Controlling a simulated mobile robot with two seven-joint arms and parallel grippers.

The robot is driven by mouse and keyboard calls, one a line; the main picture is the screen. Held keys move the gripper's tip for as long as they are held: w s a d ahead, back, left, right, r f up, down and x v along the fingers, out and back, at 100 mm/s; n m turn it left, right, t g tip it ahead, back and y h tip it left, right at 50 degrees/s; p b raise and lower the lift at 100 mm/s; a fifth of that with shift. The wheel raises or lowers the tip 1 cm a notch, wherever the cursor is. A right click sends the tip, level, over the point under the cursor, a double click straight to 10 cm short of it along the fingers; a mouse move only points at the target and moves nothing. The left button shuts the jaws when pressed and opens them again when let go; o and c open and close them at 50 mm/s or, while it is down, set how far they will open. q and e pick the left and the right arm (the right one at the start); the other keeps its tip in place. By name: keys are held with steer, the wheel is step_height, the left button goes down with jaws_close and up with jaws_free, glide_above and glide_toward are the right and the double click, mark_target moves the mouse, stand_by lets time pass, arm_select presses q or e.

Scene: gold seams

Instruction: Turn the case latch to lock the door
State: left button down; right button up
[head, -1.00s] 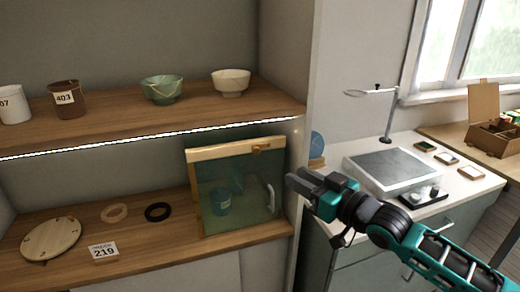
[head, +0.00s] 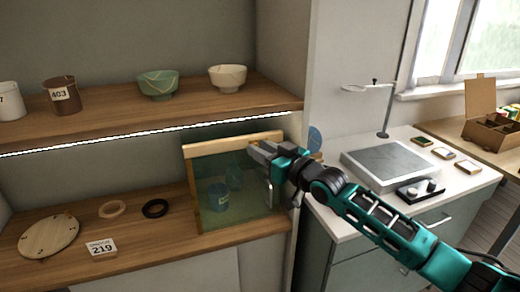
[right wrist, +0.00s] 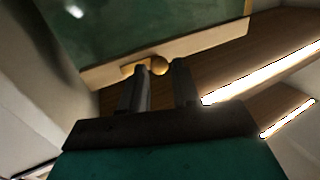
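The glass case (head: 235,190) with a pale wooden top rail stands on the lower shelf, its door closed as far as I can tell. A blue cup (head: 218,197) shows behind the glass. My right gripper (head: 262,152) is at the top rail's right part, and hides the latch in the head view. In the right wrist view, the brass latch (right wrist: 159,65) with its round knob sits on the rail. The two fingers of my right gripper (right wrist: 161,75) are apart, with the knob just beyond the gap between their tips; contact cannot be told. My left gripper is out of view.
The upper shelf (head: 120,115) with a light strip runs above the case. Rings (head: 155,208), a round wooden lid (head: 48,236) and a 219 card (head: 101,248) lie left of it. A cabinet wall (head: 300,180) stands close on the right.

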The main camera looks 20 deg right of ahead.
steer(key=shift+w+a, duration=0.2)
steer(key=shift+w, duration=0.25)
jaws_close()
